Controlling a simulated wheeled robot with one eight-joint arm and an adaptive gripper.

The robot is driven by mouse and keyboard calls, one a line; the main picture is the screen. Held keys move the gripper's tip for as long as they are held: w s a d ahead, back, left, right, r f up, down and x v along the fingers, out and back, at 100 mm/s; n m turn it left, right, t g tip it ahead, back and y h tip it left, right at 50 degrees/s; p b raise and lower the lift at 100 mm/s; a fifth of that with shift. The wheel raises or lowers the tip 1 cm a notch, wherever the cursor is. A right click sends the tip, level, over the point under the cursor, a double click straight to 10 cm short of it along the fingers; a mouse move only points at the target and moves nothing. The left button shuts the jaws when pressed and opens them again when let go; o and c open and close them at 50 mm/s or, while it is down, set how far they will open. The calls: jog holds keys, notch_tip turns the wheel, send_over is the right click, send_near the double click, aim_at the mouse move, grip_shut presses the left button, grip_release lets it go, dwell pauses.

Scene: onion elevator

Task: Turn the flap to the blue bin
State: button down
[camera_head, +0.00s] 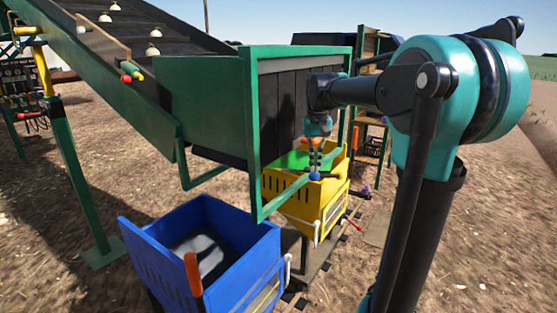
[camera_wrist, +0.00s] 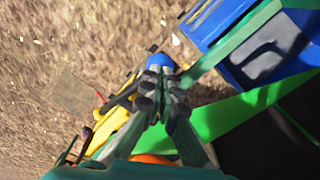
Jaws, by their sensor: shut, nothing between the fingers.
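The bright green flap (camera_head: 293,161) shows inside the elevator's outlet frame, just above the yellow bin. It also shows as a bright green strip (camera_wrist: 228,114) in the wrist view. A blue ball knob (camera_head: 314,176) sits at the frame's front lower bar, and in the wrist view the knob (camera_wrist: 160,62) lies just past my fingertips. My gripper (camera_head: 316,150) points down over the yellow bin, close to the knob; whether it touches is unclear. Its fingers (camera_wrist: 160,88) are shut and empty. The blue bin (camera_head: 205,245) stands front left, with a dark and grey inside.
The yellow bin (camera_head: 325,205) stands under the outlet's far side. The green frame (camera_head: 252,130) surrounds the outlet close to my arm. The sloping conveyor (camera_head: 135,75) carries several pale onions at upper left. An orange-topped handle (camera_head: 193,270) rises before the blue bin. Bare ground is at left.

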notch_tip(320, 180, down, 10)
dwell(1.6)
jog(key=shift+r, duration=0.1)
jog(key=s+d+r, duration=0.3)
jog(key=d+r, duration=0.1)
jog(key=r, duration=0.1)
dwell(0.4)
jog(key=s+f+n+t, duration=0.1)
jog(key=s+f+t, duration=0.3)
jog(key=s+f, duration=1.5)
jog(key=shift+f, duration=0.3)
